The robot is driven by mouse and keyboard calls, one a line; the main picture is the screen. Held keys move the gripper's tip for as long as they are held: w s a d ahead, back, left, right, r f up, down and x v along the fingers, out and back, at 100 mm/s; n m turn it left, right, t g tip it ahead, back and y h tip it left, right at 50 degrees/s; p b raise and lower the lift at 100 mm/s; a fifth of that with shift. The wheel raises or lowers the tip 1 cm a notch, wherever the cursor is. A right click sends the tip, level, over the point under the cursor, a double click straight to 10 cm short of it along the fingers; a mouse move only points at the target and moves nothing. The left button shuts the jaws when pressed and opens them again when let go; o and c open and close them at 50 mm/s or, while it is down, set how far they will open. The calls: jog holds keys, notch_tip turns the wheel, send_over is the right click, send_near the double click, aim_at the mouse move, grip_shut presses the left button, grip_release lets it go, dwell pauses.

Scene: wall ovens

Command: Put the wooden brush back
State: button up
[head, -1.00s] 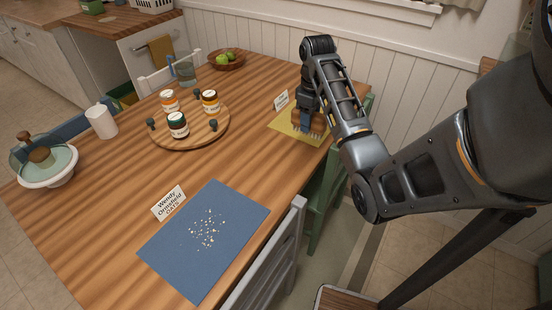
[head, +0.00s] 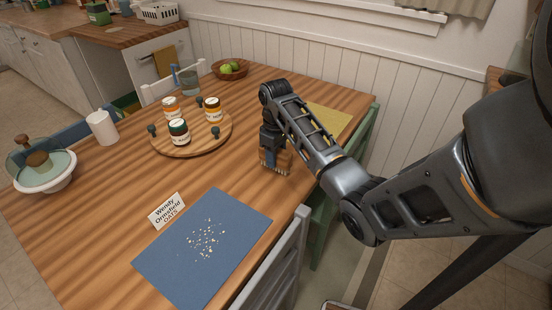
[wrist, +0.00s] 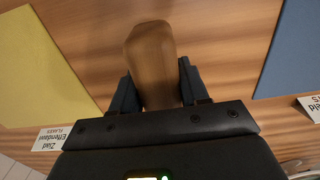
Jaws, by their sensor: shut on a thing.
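The wooden brush (head: 280,167) is held in my gripper (head: 271,152), bristles toward the table, near the table's right edge. In the wrist view its rounded brown wooden body (wrist: 152,55) sits between the two dark fingers of my gripper (wrist: 155,90). The brush is over bare wood between the yellow mat (head: 328,119) and the blue mat (head: 160,260). I cannot tell whether the bristles touch the table. The blue mat has a scatter of pale flakes (head: 206,240). My arm covers part of the yellow mat.
A round wooden board (head: 218,138) carries several jars and dark knobs. A name card (head: 167,211) stands by the blue mat; another (wrist: 45,145) is by the yellow mat. A white cup (head: 101,127), lidded dish (head: 45,175) and fruit bowl (head: 231,70) stand farther off. Chairs (head: 275,265) line the edge.

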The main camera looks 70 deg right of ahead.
jog(key=shift+f, duration=0.85)
jog(key=shift+f, duration=0.1)
jog(key=o, duration=1.1)
